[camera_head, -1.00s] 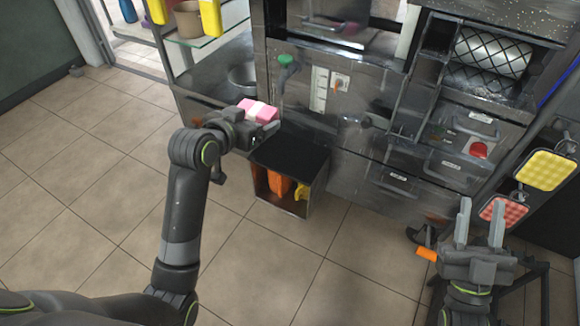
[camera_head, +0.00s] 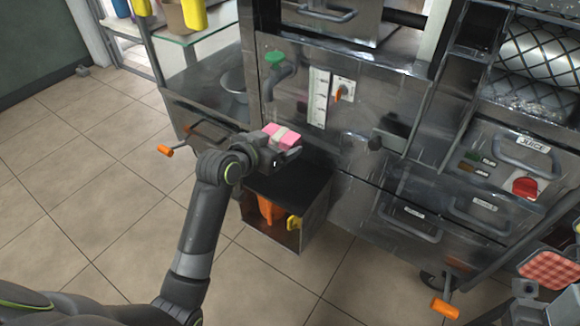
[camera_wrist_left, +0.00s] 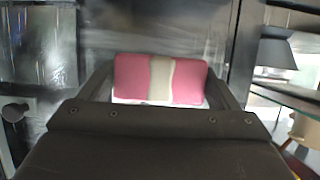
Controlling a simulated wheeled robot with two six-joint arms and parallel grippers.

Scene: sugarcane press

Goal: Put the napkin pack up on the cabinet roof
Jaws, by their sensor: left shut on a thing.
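The napkin pack (camera_head: 282,137) is pink with a pale band around its middle. My left gripper (camera_head: 276,146) is shut on it and holds it up in front of the steel machine. The left wrist view also shows the pack (camera_wrist_left: 160,79) between the two fingers, its lower edge partly hidden by the gripper body. A low open-fronted box (camera_head: 318,218) with a dark flat top stands on the floor below the gripper. Which surface is the cabinet roof, I cannot tell. Grey parts at the bottom right corner may be my right gripper, too cut off to read.
The steel machine (camera_head: 345,155) fills the back, with a green-handled tap (camera_head: 275,58), drawers and handles jutting out. A glass shelf (camera_head: 190,38) with yellow bottles stands at the left. Orange-ended levers (camera_head: 445,308) stick out low. Tiled floor at the left is clear.

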